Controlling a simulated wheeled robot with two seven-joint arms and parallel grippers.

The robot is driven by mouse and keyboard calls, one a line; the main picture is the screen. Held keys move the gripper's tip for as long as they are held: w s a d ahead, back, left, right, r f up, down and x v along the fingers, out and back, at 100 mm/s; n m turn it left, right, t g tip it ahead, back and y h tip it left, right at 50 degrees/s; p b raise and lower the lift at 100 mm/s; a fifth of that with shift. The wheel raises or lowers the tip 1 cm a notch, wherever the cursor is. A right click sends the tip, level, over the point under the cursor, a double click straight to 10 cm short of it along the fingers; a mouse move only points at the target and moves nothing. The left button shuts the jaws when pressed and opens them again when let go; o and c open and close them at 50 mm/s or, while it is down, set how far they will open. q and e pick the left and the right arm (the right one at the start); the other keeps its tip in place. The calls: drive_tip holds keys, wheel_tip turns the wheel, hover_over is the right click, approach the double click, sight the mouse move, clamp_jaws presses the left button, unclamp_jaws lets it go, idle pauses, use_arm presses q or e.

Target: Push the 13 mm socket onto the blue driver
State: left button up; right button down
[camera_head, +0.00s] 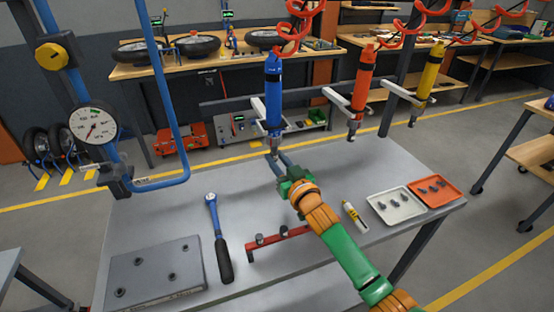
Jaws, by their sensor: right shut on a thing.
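The blue driver (273,88) hangs upright from a red coiled hose, held by a white bracket, with its dark tip pointing down. My right gripper (277,159) is just below that tip, its fingers pointing up and away from me. It is shut on a small piece at the fingertips, taken to be the 13 mm socket; the piece is too small to read its size. Whether it touches the driver tip cannot be told. A red socket rail (295,236) lies on the grey table, with a few dark sockets on it, partly behind my right arm. My left gripper is not in view.
Orange (363,82) and yellow (432,72) drivers hang to the right. On the table (165,205) are a ratchet wrench (222,250), a grey plate (155,275), a yellow-and-white tube (355,218), and white (396,214) and orange (449,193) trays with small parts. A gauge (93,125) stands left.

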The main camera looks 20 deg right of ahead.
drive_tip(key=shift+r+p, duration=0.4)
drive_tip(key=shift+r, duration=0.05)
drive_tip(key=shift+c, duration=1)
unclamp_jaws()
